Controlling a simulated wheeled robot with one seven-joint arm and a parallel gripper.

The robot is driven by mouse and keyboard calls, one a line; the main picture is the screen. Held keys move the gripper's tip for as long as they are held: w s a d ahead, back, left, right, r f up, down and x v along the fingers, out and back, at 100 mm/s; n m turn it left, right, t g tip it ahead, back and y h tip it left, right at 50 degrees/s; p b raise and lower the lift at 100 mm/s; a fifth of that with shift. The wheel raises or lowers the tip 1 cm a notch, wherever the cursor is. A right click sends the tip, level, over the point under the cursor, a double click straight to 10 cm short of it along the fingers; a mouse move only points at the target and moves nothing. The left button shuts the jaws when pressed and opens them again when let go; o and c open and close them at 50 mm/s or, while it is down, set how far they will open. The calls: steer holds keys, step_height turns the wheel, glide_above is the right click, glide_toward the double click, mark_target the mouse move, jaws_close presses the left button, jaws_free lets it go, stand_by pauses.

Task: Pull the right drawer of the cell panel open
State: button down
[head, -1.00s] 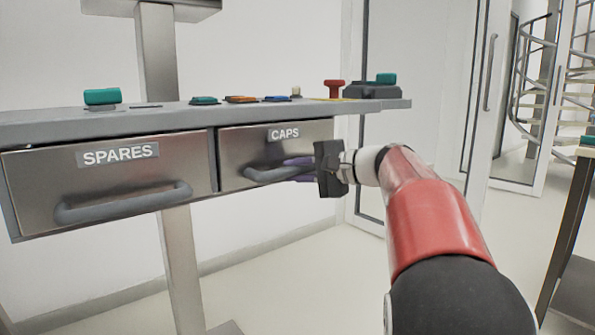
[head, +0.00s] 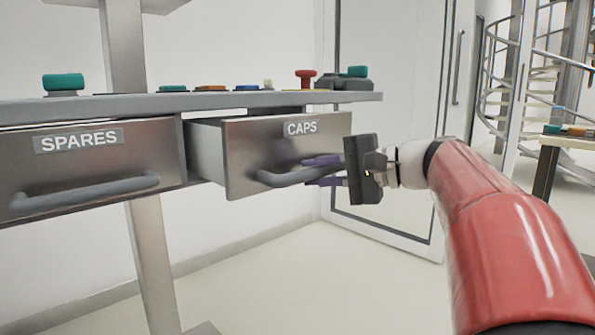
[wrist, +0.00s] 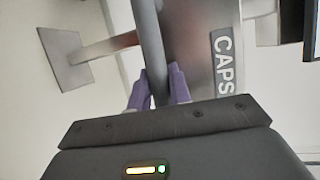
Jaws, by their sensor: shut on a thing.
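The right drawer (head: 245,150), labelled CAPS, stands partly out of the cell panel, and its side wall shows. Its grey bar handle (head: 275,180) runs across the lower front. My gripper (head: 322,171) comes from the right, with its purple fingers closed around the right part of the handle. In the wrist view, the fingers (wrist: 158,88) sit on both sides of the handle bar (wrist: 150,45), beside the CAPS label (wrist: 224,62). The left drawer (head: 90,165), labelled SPARES, is closed.
The panel top (head: 220,101) carries several coloured buttons and a red knob (head: 305,77) above the drawers. A post (head: 150,255) stands under the panel. A table (head: 570,143) is at the far right. Open floor (head: 290,285) lies below the drawers.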

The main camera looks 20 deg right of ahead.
steer(key=shift+s+d, duration=0.35)
steer(key=shift+s, duration=0.45)
steer(key=c, duration=1.3)
jaws_free()
steer(key=p+v, duration=0.1)
steer(key=v, duration=0.6)
steer(key=shift+s+d, duration=0.25)
steer(key=shift+s, duration=0.05)
steer(key=shift+r, duration=0.1)
